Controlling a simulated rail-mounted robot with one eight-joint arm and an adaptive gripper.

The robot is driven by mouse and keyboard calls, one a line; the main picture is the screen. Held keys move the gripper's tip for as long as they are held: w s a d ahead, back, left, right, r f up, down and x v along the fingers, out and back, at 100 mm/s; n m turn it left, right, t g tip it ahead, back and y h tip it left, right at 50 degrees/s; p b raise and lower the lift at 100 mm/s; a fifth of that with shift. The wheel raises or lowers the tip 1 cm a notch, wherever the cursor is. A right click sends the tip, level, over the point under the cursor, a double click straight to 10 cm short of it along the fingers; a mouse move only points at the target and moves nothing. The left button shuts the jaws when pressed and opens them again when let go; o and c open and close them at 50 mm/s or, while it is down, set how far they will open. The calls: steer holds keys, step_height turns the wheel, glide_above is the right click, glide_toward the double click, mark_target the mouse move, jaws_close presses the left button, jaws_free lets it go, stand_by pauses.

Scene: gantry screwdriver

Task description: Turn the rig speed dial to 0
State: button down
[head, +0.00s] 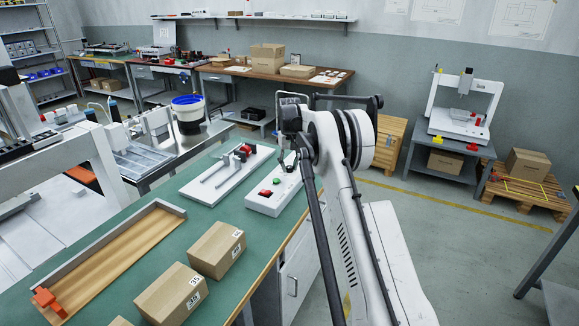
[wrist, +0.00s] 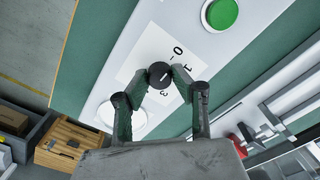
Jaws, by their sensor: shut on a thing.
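In the wrist view, the rig speed dial (wrist: 159,72) is a small round black knob with a light pointer mark. It sits on a white label plate (wrist: 134,68) on the white control box (wrist: 118,78). A "0" and a "3" are readable beside the dial; other marks are partly hidden by my fingers. My gripper (wrist: 162,75) is shut on the dial, one fingertip on each side. In the head view, the control box (head: 262,204) lies on the green bench, and my arm hides much of its far end and the dial.
A green button (wrist: 221,13) sits on the same box. A rail fixture with a red clamp (head: 238,159) stands to its left. Cardboard boxes (head: 216,249) and a wooden tray (head: 120,255) occupy the front of the green bench (head: 196,219).

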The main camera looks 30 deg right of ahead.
mark_target(289, 166)
steer(key=c, duration=1.4)
jaws_free()
steer(key=shift+c, duration=0.2)
steer(key=shift+r, duration=0.1)
step_height(289, 166, up, 12)
